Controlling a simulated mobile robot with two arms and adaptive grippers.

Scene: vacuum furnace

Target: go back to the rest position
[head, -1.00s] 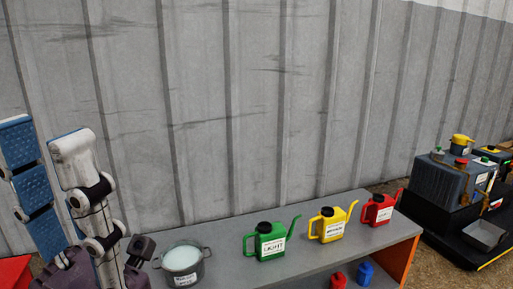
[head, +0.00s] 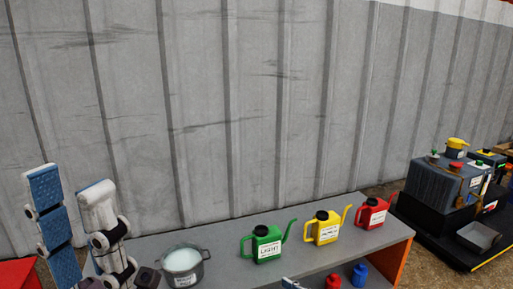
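My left gripper (head: 69,182) stands at the lower left in the head view, with its fingers pointing up. One finger shows blue ribbed pads and the other a white shell with dark joints. The fingers are apart, with only the wall visible between them, so it is open and empty. Its base is cut off by the bottom edge. It overlaps the left end of the grey bench in the picture.
On the grey bench (head: 330,258) stand a pot (head: 184,278) of pale liquid and green (head: 265,247), yellow (head: 326,230) and red (head: 373,214) watering cans. Small red (head: 333,282) and blue (head: 360,274) containers sit below. A dark machine (head: 447,184) is at right; a corrugated wall (head: 270,110) stands behind.

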